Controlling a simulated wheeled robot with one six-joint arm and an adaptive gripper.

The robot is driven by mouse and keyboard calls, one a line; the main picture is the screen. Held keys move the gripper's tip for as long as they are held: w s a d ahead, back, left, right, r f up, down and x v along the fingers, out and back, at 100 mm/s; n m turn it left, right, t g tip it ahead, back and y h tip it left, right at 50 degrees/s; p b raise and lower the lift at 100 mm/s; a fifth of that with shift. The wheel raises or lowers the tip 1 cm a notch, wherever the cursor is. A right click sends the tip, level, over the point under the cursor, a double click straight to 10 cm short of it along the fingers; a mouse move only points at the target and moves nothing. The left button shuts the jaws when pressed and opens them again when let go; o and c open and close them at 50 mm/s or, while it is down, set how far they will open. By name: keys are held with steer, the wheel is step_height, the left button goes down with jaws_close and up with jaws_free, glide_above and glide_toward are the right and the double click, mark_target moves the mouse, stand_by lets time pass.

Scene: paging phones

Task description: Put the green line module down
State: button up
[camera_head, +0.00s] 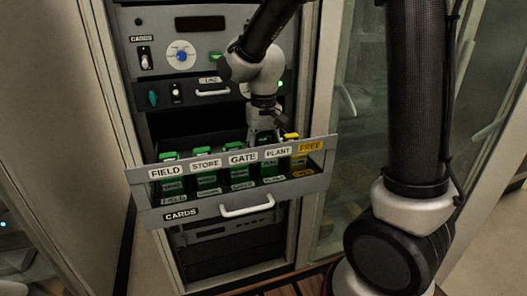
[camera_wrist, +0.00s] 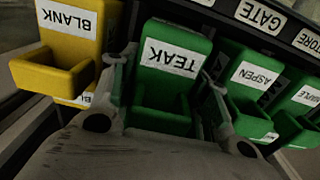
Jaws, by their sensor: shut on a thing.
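A green line module labelled TEAK (camera_wrist: 172,50) stands between the two fingers of my gripper (camera_wrist: 165,88) in the wrist view. The fingers are shut on its sides. In the head view my gripper (camera_head: 265,137) reaches down into the open CARDS drawer (camera_head: 182,212), behind the PLANT label (camera_head: 277,153). The held module is partly hidden there by the drawer front and my gripper. It appears low in the row, in line with its neighbours; whether it rests on the drawer floor I cannot tell.
A yellow module labelled BLANK (camera_wrist: 72,25) stands beside it, at the FREE label (camera_head: 311,146). On the other side a green ASPEN module (camera_wrist: 250,75) is close by. More green modules fill the FIELD and STORE places. A LINE panel (camera_head: 212,93) is above.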

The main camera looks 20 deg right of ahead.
steer(key=shift+f, duration=0.55)
steer(key=o, duration=1.3)
steer(key=shift+o, duration=0.2)
step_height(320, 180, up, 13)
steer(key=shift+r, duration=0.15)
steer(key=s+d+t, duration=0.4)
steer(key=s+d, duration=1.1)
steer(key=s, duration=0.4)
